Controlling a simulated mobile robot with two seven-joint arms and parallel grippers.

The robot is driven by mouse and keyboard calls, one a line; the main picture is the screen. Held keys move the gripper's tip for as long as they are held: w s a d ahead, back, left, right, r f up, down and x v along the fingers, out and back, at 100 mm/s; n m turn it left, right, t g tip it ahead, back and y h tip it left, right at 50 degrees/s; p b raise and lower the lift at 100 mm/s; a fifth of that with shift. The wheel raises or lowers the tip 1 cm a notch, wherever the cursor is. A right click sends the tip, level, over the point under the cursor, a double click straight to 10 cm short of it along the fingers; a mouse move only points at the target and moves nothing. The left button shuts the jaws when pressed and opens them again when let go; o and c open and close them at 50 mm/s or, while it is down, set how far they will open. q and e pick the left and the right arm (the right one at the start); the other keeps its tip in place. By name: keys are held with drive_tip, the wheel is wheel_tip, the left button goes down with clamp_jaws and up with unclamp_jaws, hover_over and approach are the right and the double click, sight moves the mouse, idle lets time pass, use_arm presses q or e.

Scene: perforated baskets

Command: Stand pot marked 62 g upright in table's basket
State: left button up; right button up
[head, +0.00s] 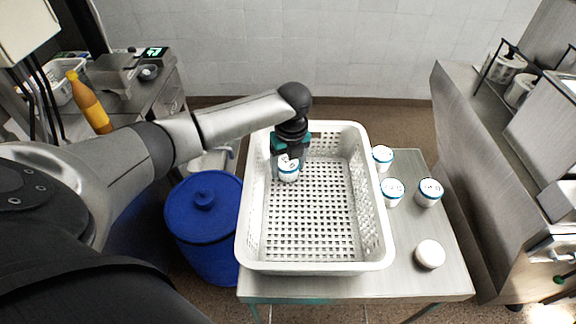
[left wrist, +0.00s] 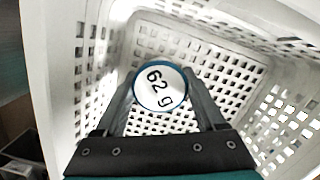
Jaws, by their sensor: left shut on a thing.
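The pot marked 62 g (head: 288,172) is a white pot with a blue-rimmed lid. In the left wrist view the pot (left wrist: 160,87) shows its lid face-on, with "62 g" readable. My left gripper (head: 289,160) is shut on it, a finger on each side, inside the white perforated basket (head: 314,262) near its far left corner. The pot looks upright. I cannot tell whether its base touches the basket floor. The basket (left wrist: 48,60) also surrounds the pot in the left wrist view and holds nothing else that I see. My right gripper is not in view.
The basket stands on a metal table (head: 430,280). Several lidded pots stand right of it, including one at the right (head: 429,192), with a white round item (head: 430,254) nearer. A blue barrel (head: 205,225) stands left of the table. The basket's middle and near floor are clear.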

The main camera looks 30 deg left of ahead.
sight(290, 166)
use_arm(q)
drive_tip(key=shift+f, duration=0.2)
drive_tip(key=shift+f, duration=0.1)
drive_tip(key=o, duration=1.4)
drive_tip(key=shift+c, duration=0.2)
wheel_tip(290, 166, up, 12)
drive_tip(key=d, duration=0.1)
drive_tip(key=shift+s+p, duration=0.35)
drive_tip(key=shift+s, duration=0.05)
drive_tip(key=shift+d, duration=0.1)
